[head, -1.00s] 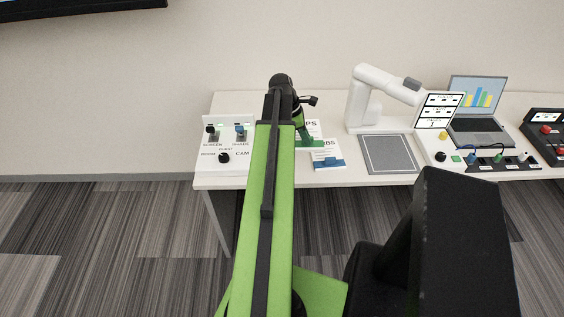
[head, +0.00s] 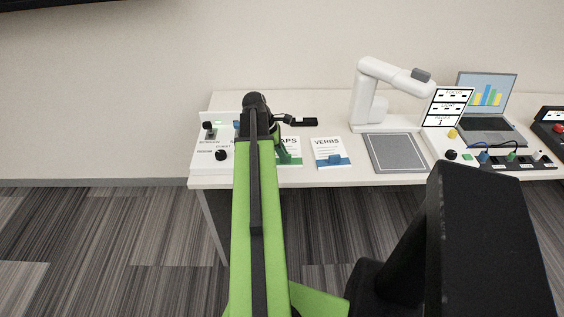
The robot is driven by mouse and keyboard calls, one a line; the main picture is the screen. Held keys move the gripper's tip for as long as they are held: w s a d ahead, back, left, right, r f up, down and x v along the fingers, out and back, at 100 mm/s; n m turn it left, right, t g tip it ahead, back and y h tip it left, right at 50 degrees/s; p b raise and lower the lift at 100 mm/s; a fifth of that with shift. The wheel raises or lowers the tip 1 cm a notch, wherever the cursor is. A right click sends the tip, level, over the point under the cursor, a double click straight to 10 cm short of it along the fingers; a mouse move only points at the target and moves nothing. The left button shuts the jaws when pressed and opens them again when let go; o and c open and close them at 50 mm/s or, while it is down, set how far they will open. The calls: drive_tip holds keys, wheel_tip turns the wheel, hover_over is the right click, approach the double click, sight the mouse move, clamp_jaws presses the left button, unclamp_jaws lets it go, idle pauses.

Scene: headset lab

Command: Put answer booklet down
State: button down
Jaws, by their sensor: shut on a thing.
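The green answer booklet (head: 294,141), its title ending in "APS", shows beside my arm, its left part hidden. It is at the desk's front edge, left of and apart from the blue-banded VERBS booklet (head: 327,147). My gripper (head: 287,156) is shut at its green part, mostly hidden behind my green and black arm. The booklet seems at or just above the desk top; contact cannot be told. The VERBS booklet lies on the desk.
A white switch panel (head: 211,160) stands at the left.

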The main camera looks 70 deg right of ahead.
drive_tip(key=c, duration=1.4)
unclamp_jaws()
drive_tip(key=shift+r+p, duration=0.35)
drive_tip(key=shift+r, duration=0.1)
drive_tip(key=p+v, duration=1)
drive_tip(key=v, duration=0.1)
drive_tip(key=shift+w, duration=0.2)
drive_tip(key=shift+r, duration=0.1)
